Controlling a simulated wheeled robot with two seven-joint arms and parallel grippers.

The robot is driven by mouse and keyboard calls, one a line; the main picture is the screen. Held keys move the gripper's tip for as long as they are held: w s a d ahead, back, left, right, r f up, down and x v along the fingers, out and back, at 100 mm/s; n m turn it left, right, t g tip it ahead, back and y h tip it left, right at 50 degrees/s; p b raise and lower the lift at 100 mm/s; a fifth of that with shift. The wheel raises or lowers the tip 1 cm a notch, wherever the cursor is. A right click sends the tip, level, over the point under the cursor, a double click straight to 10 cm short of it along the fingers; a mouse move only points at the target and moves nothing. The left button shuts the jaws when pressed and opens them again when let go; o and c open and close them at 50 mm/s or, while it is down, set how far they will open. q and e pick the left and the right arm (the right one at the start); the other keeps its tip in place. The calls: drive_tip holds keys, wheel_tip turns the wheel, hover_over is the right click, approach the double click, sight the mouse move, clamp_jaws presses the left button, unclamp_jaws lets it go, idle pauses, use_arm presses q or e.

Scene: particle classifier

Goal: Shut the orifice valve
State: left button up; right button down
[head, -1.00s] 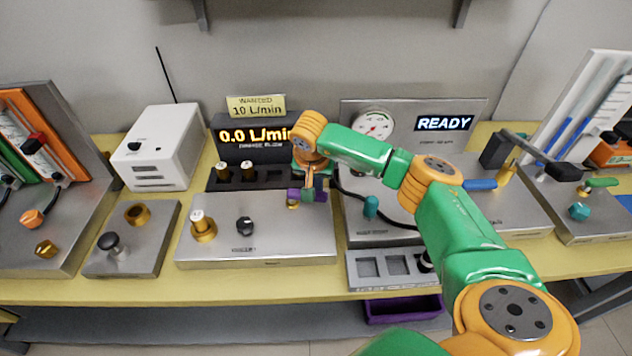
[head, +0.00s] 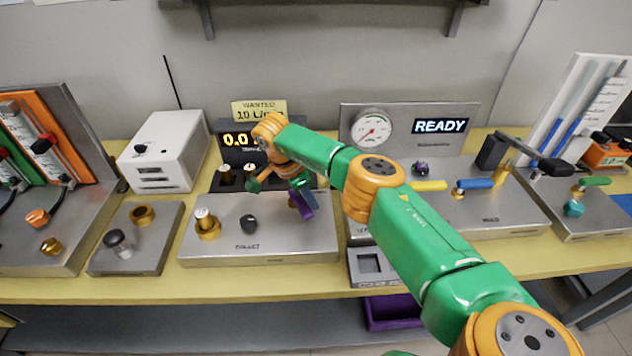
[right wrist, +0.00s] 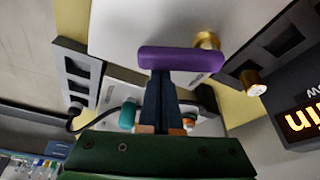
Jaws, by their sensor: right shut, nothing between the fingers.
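A purple lever handle (head: 302,202) stands at the right part of the middle steel panel (head: 262,253). It also shows in the right wrist view (right wrist: 180,59), lying across the picture just past my fingertips, with a brass fitting (right wrist: 208,41) by its right end. My right gripper (head: 298,183) is shut and empty, its fingertips (right wrist: 160,76) close to the purple handle; I cannot tell whether they touch. I cannot read a label naming the orifice valve. My left gripper is out of view.
A yellow handle (head: 429,186) and a blue handle (head: 475,183) sit on the right panel. A black knob (head: 249,223) and a brass post (head: 207,224) stand left of the purple handle. A dark flow display (head: 232,139) stands behind my right wrist.

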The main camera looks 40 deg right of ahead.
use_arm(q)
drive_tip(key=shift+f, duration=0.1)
use_arm(e)
drive_tip(key=shift+a, duration=1)
drive_tip(key=shift+w+a, duration=0.1)
drive_tip(key=shift+a, duration=0.1)
